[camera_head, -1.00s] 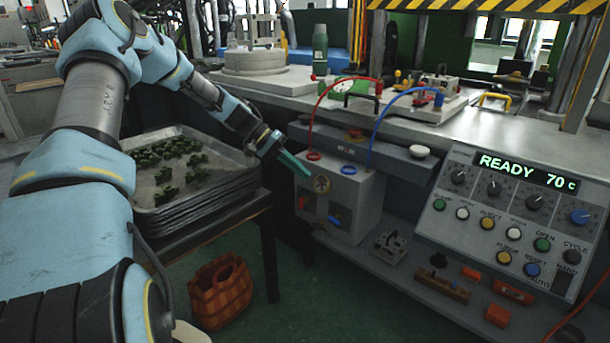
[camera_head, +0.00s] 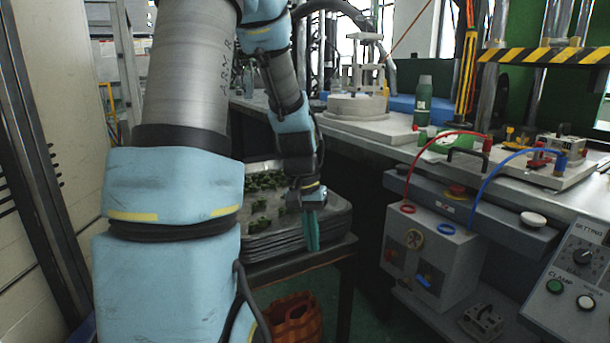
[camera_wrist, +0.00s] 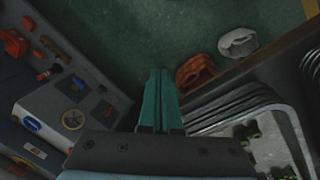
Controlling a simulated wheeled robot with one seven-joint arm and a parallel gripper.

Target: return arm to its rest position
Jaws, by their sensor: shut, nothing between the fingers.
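My gripper (camera_head: 312,232) hangs at the end of my blue-and-grey arm with its teal fingers pointing down. It is in front of the right edge of the stacked metal trays (camera_head: 335,207) in the head view. The fingers are shut and empty. They also show in the wrist view (camera_wrist: 159,85), close together above the dark floor. Dark green pieces (camera_head: 262,181) lie in the top tray, partly hidden behind my arm.
The grey control box (camera_head: 425,262) with red and blue hoses stands right of my gripper. An orange-brown basket (camera_head: 294,318) is on the green floor below. The long workbench (camera_head: 400,140) runs along the back. A pale wall panel (camera_head: 60,120) is at left.

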